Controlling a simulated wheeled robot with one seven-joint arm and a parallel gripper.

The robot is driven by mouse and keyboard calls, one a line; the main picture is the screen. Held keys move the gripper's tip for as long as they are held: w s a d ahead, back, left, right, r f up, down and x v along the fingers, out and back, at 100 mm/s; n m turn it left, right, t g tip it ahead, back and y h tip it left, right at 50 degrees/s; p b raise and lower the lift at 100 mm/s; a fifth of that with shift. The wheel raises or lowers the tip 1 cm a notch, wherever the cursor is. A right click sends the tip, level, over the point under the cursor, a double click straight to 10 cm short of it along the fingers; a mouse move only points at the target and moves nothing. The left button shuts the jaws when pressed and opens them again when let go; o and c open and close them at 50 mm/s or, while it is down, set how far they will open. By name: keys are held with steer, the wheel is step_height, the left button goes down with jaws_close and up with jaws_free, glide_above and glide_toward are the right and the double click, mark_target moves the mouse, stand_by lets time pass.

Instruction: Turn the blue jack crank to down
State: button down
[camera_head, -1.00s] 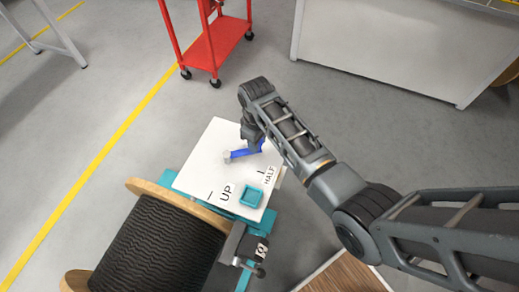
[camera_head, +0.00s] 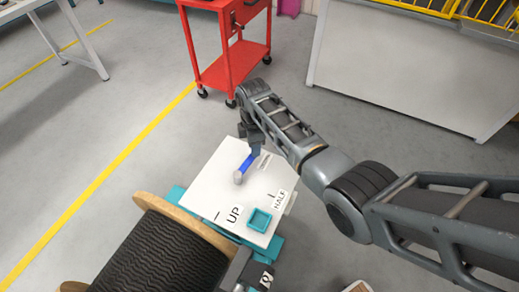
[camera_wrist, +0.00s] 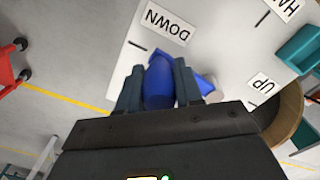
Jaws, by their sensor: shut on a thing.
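The blue crank (camera_head: 247,163) is mounted on a white panel (camera_head: 211,186) by a pale round hub (camera_head: 238,178). In the head view its arm points up and right from the hub, away from the UP label (camera_head: 234,214) and HALF label (camera_head: 280,199). My gripper (camera_wrist: 158,88) is shut on the crank's blue handle (camera_wrist: 157,80), with one finger on each side. In the wrist view the DOWN label (camera_wrist: 165,23) and its black tick lie just beyond the handle. In the head view my wrist partly hides the handle.
A cable reel (camera_head: 160,255) stands beside the panel at lower left. A teal square block (camera_head: 259,220) is on the panel near HALF. A red trolley (camera_head: 228,68) stands behind, and a white cabinet (camera_head: 400,85) at upper right. Grey floor left of the panel is clear.

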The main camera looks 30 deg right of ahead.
steer(key=shift+w+a+r+n, duration=0.1)
steer(key=shift+w+a+n, duration=0.45)
steer(key=shift+n, duration=0.25)
steer(key=shift+w, duration=0.1)
steer(key=c, duration=0.8)
jaws_free()
steer(key=shift+o, duration=0.2)
steer(key=shift+d, duration=0.1)
step_height(320, 180, up, 8)
steer(key=shift+f, duration=0.15)
